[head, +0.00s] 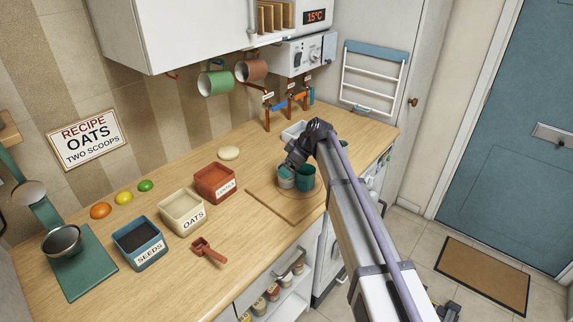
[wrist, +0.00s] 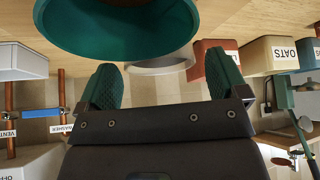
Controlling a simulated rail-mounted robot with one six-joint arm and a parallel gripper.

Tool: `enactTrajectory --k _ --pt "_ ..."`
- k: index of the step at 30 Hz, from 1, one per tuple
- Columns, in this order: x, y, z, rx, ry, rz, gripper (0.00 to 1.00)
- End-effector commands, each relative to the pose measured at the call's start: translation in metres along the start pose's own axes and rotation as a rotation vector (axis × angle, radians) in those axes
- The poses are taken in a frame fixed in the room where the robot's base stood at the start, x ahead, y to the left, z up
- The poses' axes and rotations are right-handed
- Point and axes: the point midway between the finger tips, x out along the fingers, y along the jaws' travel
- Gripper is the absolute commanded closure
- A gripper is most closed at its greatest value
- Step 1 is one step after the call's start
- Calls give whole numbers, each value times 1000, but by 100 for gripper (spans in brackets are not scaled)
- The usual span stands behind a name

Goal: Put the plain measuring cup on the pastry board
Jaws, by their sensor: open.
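The pastry board (head: 262,189) lies flat near the counter's front edge. A pale grey cup (head: 286,182) and a teal cup (head: 306,179) stand side by side on it, the pale one on the left. I cannot tell for sure which is the plain measuring cup. My gripper (head: 290,164) is open, just above the pale cup, its fingers partly hidden by the wrist. In the wrist view, the open fingers (wrist: 163,76) are apart with a pale rim (wrist: 160,64) beyond the gap. The teal cup (wrist: 118,38) looms large at the top.
A red tub (head: 215,183), an oats tub (head: 182,212) and a seeds tub (head: 139,243) stand left of the board. A red scoop (head: 208,251) lies in front. A green scale (head: 80,268) is at far left. Copper pipes (head: 290,92) stand behind.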

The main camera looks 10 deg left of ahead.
Motion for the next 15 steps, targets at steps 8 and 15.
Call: enactTrajectory --k 8,15 --pt "-85 -1 -7 1 0 0 8" --pt "-105 0 -1 0 0 0 8"
